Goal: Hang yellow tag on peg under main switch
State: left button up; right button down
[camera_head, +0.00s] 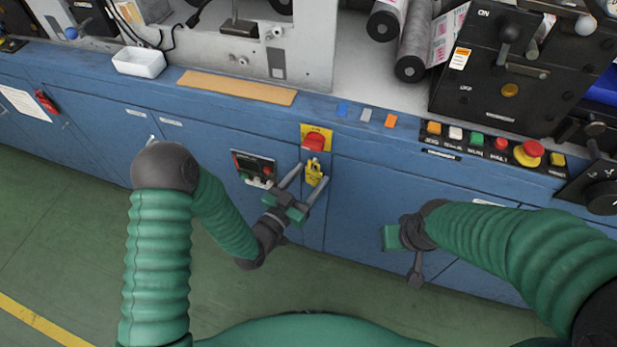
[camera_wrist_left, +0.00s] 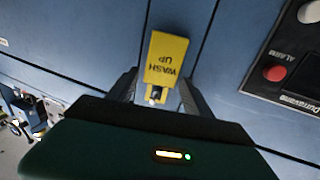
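The yellow tag (camera_head: 315,172) hangs flat against the blue cabinet front, just below the red main switch (camera_head: 314,141) on its yellow plate.
A control panel (camera_head: 254,168) with a red button is left of the tag. Push buttons and an emergency stop (camera_head: 528,153) line the ledge at right. A white tray (camera_head: 139,62) and a tan board (camera_head: 237,87) lie on the ledge. Green floor is clear below.

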pick_arm(q)
jog(key=shift+o, duration=0.8)
